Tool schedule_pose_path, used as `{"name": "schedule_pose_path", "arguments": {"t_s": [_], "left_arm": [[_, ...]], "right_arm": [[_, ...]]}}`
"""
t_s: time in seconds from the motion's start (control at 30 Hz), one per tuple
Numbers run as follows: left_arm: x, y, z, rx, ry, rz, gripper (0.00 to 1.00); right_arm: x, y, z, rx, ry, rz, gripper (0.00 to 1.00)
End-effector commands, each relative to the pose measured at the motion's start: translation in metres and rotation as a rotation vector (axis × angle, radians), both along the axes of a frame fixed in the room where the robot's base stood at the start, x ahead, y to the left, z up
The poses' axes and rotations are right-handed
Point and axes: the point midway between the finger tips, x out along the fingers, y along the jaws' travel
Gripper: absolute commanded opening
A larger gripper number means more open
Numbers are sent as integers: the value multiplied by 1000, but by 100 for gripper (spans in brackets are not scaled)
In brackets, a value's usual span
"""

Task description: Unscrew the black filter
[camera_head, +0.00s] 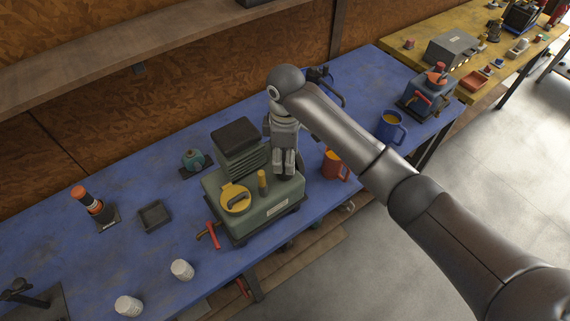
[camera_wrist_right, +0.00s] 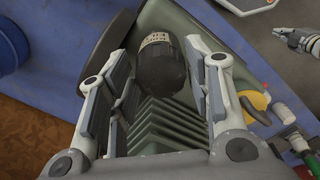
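The black filter (camera_wrist_right: 162,65) is a dark ribbed cylinder with a pale label, on the green machine. In the head view my right gripper mostly hides it. My right gripper (camera_head: 285,168) points down over the back right of the green machine (camera_head: 262,212). In the wrist view its two fingers (camera_wrist_right: 160,95) stand apart, one on each side of the filter, with gaps and no visible contact. A grey jointed part at the right of the wrist view looks like my left gripper (camera_wrist_right: 300,40); its fingers are too small to judge. It is absent from the head view.
The machine has black-green fins (camera_head: 240,150), a yellow cap (camera_head: 235,199) and a red handle (camera_head: 212,234). An orange mug (camera_head: 335,166) stands close at its right, a blue mug (camera_head: 391,126) farther right. Two white cylinders (camera_head: 182,269) stand front left. The blue bench (camera_head: 110,250) has free room left.

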Motion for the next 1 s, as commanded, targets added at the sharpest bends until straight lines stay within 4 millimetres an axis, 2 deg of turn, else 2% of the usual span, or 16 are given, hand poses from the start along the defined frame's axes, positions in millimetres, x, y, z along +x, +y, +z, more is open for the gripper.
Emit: {"name": "schedule_pose_path", "arguments": {"t_s": [0.33,0.7,0.97,1.0], "left_arm": [[0,0,0,0,0,0,0],[0,0,0,0,0,0,0],[0,0,0,0,0,0,0],[0,0,0,0,0,0,0]], "right_arm": [[0,0,2,0,0,-1,48],[0,1,27,1,0,-1,48],[0,0,30,0,1,-2,48],[0,0,30,0,1,-2,50]]}}
